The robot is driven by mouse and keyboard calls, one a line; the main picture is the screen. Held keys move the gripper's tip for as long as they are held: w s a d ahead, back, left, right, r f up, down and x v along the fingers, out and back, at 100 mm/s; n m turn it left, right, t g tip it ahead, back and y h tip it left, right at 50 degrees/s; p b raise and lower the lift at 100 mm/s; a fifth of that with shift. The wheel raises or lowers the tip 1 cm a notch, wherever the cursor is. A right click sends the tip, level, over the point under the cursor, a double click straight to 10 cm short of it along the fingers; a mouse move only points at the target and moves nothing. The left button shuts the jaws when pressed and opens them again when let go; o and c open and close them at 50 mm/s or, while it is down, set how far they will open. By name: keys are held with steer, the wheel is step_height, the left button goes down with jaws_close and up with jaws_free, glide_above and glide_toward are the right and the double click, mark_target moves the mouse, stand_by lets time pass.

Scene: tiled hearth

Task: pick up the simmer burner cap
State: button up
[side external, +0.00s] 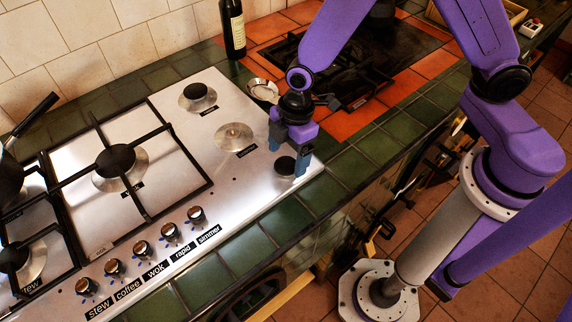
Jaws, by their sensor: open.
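A round black burner cap (284,166) lies on the steel hob (215,190) near its right corner. I take it as the simmer cap, though nothing marks it. My gripper (287,161) is open and points down over it. One blue finger is on the cap's upper left side and the other on its right; I cannot tell whether they touch it. A burner without a cap (234,136) is to the left, its label too small to read surely.
Another burner (197,93) wears its black cap. Black pan supports (118,160) cover the hob's left part. Knobs (142,248) line the front edge. A bottle (232,28) and a small metal dish (263,90) stand behind my gripper. Bare steel lies between cap and knobs.

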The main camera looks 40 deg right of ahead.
steer(key=shift+a+f, duration=0.15)
steer(key=shift+f, duration=0.9)
steer(key=shift+c, duration=0.3)
steer(key=c, duration=1.1)
steer(key=shift+r, duration=0.15)
